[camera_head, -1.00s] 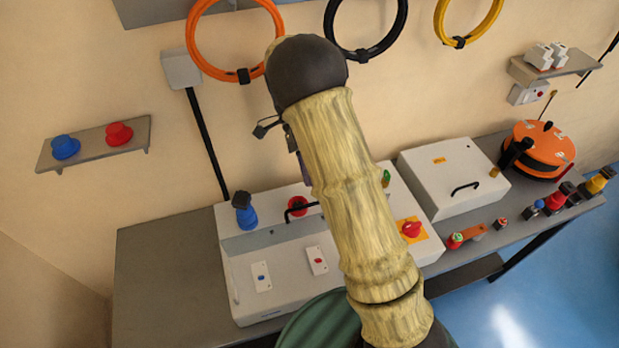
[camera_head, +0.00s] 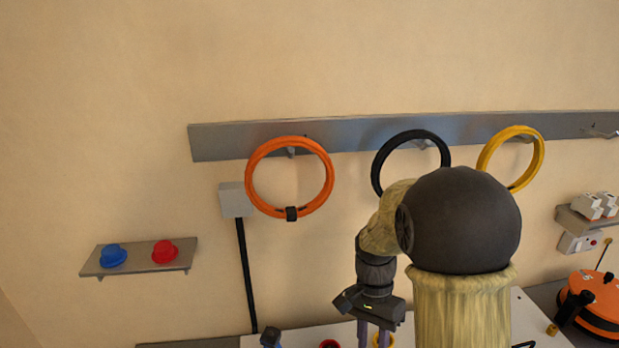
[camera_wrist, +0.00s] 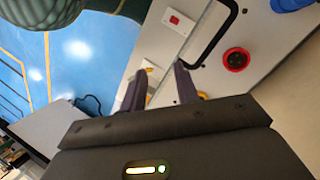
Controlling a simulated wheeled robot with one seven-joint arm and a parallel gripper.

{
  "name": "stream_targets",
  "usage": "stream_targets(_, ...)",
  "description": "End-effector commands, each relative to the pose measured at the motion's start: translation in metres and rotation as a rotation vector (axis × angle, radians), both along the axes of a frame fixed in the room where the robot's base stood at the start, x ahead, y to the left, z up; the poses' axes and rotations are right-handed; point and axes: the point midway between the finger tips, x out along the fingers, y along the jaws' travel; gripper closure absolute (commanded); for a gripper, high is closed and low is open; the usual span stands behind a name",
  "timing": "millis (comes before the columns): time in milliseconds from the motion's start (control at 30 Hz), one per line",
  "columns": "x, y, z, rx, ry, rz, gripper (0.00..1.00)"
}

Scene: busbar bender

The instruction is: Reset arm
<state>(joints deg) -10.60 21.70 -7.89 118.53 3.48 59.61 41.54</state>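My gripper (camera_head: 374,332) hangs from my folded arm near the bottom of the head view, its fingers pointing down. In the wrist view its two dark fingers (camera_wrist: 160,88) stand apart with nothing held between them. The panel's top edge also shows in the head view (camera_head: 300,338). Most of the panel is cut off there.
Orange (camera_head: 251,192), black (camera_head: 378,168) and yellow (camera_head: 540,155) rings hang on a grey wall rail (camera_head: 225,140). A small shelf (camera_head: 140,262) holds a blue and a red cap. An orange round device (camera_head: 597,300) stands at right. The upper wall is clear.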

Motion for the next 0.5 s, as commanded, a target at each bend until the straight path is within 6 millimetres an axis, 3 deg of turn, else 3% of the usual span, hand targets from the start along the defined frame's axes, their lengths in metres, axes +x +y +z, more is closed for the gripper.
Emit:
stream_targets(300, -0.038, -0.021, 0.001, 0.087, -0.413, 0.521, 0.69)
stream_targets(500, -0.05, -0.027, 0.003, 0.055, -0.538, 0.716, 0.69)
